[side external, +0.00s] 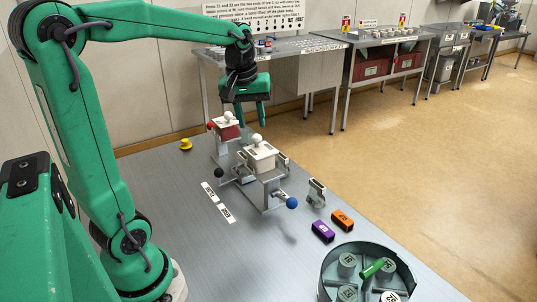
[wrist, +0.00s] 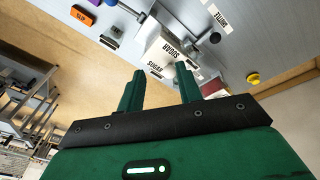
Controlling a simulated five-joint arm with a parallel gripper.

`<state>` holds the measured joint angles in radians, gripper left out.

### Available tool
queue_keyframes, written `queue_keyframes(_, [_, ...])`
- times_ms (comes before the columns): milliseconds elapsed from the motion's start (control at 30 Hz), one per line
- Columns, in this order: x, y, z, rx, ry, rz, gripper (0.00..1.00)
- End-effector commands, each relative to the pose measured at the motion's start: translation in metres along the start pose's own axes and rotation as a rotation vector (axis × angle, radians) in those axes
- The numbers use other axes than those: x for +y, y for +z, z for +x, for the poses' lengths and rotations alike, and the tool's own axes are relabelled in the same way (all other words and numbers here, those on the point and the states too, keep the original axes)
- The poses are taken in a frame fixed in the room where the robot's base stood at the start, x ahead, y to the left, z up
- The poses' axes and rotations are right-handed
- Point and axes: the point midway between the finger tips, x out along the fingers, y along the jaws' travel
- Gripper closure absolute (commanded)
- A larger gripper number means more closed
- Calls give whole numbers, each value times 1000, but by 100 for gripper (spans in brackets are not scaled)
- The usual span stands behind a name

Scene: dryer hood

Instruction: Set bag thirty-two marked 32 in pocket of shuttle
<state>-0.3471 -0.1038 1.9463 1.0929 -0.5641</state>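An orange block (side external: 342,220) and a purple block (side external: 323,231), each with a small label, lie on the grey table at the right. I cannot read either number with certainty. The orange block also shows in the wrist view (wrist: 83,17), upside down. A grey stand (side external: 265,190) with a white knobbed box, a blue ball and a dark ball is at the table's middle; a small grey slotted holder (side external: 316,190) is to its right. I cannot tell which part is the shuttle's pocket. My gripper (side external: 250,120) is open and empty, above and behind the stand; its fingers show apart in the wrist view (wrist: 160,72).
A red box with a white knob (side external: 225,125) stands behind the grey stand. A yellow knob (side external: 186,144) is at the back left. Flat labels (side external: 226,212) lie left of the stand.

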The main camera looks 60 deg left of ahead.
Motion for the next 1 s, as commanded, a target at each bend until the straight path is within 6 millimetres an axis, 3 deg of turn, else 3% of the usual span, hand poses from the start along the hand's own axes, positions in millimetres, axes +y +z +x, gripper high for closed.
queue_keyframes(233, [3,63,-18,71,69,290,65])
queue_keyframes(600, [-11,144,-19,186,160,699,65])
queue_keyframes(800, [-19,170,-14,232,191,844,65])
queue_keyframes(1000, [-22,177,-11,246,199,890,65])
